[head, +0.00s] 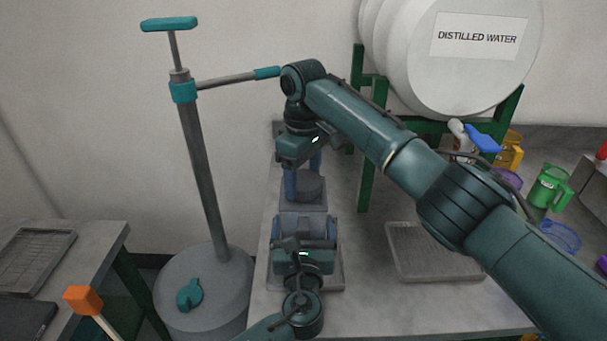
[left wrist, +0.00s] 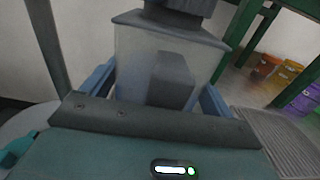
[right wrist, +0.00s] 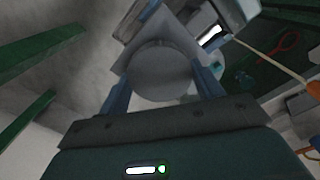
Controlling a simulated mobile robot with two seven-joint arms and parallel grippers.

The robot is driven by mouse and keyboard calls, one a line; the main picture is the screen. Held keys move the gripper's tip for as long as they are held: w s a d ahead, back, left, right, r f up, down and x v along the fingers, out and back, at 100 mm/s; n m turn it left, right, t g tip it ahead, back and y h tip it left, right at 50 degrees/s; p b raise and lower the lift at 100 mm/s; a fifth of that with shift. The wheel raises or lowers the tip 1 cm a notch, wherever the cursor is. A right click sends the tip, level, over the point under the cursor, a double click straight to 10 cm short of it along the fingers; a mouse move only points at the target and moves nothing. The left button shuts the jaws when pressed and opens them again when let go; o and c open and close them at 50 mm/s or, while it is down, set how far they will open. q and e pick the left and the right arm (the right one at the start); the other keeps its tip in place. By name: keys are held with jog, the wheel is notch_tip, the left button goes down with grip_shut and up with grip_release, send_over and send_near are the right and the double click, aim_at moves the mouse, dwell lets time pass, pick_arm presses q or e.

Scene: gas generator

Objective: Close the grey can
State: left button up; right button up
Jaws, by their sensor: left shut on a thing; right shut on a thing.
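My left gripper (head: 305,226) is the lower one in the head view. It is shut on a boxy grey can (left wrist: 132,62), with a blue finger on each side. A darker grey block (left wrist: 172,82) shows on the can's near side. My right gripper (head: 304,186) is just behind it, pointing down. It is shut on a round grey knob (right wrist: 160,72) on a square grey plate (right wrist: 190,38), which looks like the can's lid. The plate (head: 312,208) also shows in the head view. Whether plate and can touch is hidden.
A round grey tank (head: 205,315) with a tall pump stands left of the bench. A ribbed grey tray (head: 432,262), coloured mugs (head: 548,190) and a white distilled water barrel (head: 450,75) on a green stand are to the right. My right arm spans the bench.

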jog(key=m, duration=0.4)
jog(key=shift+m, duration=0.4)
jog(key=o, duration=1.1)
jog(key=shift+r, duration=2.25)
jog(key=shift+c, duration=0.2)
jog(key=r+n, duration=0.1)
jog(key=n, duration=0.2)
jog(key=shift+r, duration=0.35)
jog(key=r+n, duration=0.1)
jog(key=n, duration=0.3)
jog(key=shift+r, duration=0.4)
